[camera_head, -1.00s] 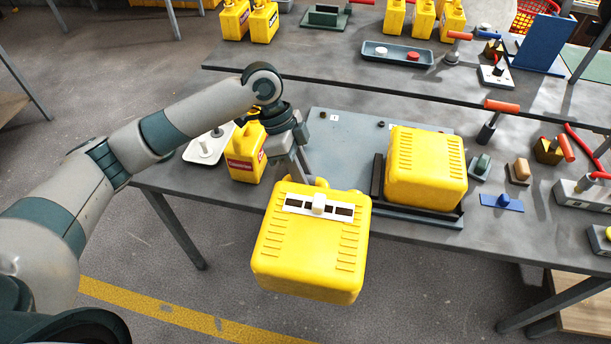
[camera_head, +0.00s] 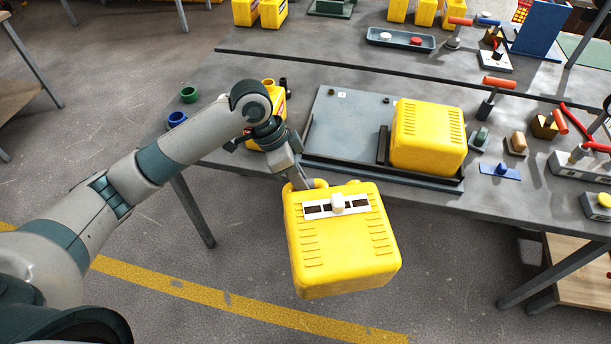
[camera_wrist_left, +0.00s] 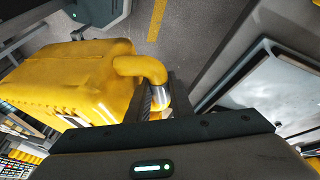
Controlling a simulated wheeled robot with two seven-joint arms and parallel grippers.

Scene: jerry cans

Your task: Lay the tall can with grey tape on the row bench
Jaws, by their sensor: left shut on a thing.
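A big yellow can (camera_head: 345,245) hangs from my left gripper (camera_head: 303,180), in front of the near grey bench (camera_head: 240,168) and over the floor. Its upper face carries a white strip with dark windows and a white knob. In the left wrist view the same can (camera_wrist_left: 70,80) has a grey tape band round its yellow handle, and my left gripper (camera_wrist_left: 160,100) is shut there. A second large yellow can (camera_head: 428,137) lies on a grey-blue board (camera_head: 345,112) on the near bench, against a black stop. I cannot tell which bench is the row bench. My right gripper is not in view.
A smaller yellow can (camera_head: 275,100) stands behind my left arm. A blue ring (camera_head: 177,118) and a green ring (camera_head: 189,95) are at the bench's left. Clamps and small fixtures crowd its right. The board's left part is clear. A far bench (camera_head: 340,55) bears yellow cans and a tray.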

